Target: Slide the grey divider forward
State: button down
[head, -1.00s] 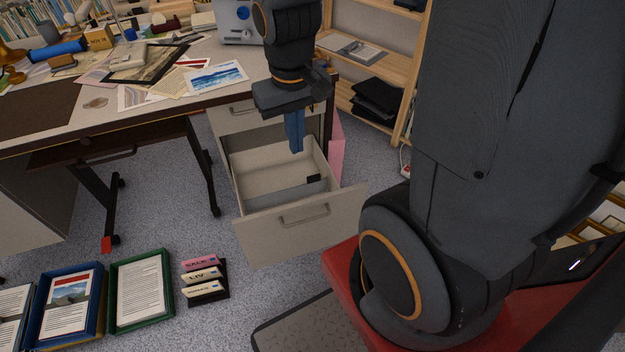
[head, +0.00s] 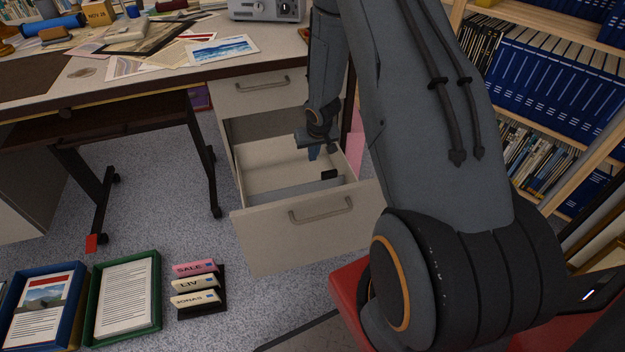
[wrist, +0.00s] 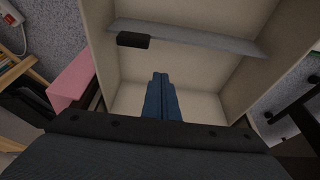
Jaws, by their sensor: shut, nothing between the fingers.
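The grey divider (head: 290,195) stands across the inside of the open drawer (head: 250,240), towards its front panel. It also spans the drawer in the wrist view (wrist: 195,40), with a small black block (wrist: 133,40) on it near one end. My gripper (head: 313,153) is at the drawer's opening, behind the divider, on the desk side. In the wrist view its blue fingers (wrist: 161,80) are together and empty, pointing into the drawer. They appear apart from the divider. Part of the drawer's back is hidden by shadow and my gripper.
The desk top (head: 200,75) with papers lies above the drawer. A pink folder (head: 355,150) stands beside the drawer's right side. Bookshelves (head: 550,90) are at the right. Trays (head: 125,295) and a card holder (head: 200,290) lie on the floor at left.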

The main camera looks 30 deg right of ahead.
notch_tip(320, 180, down, 9)
jog(key=b, duration=0.5)
jog(key=shift+s+f+b, duration=0.2)
jog(key=shift+s+b, duration=0.15)
jog(key=shift+s, duration=0.1)
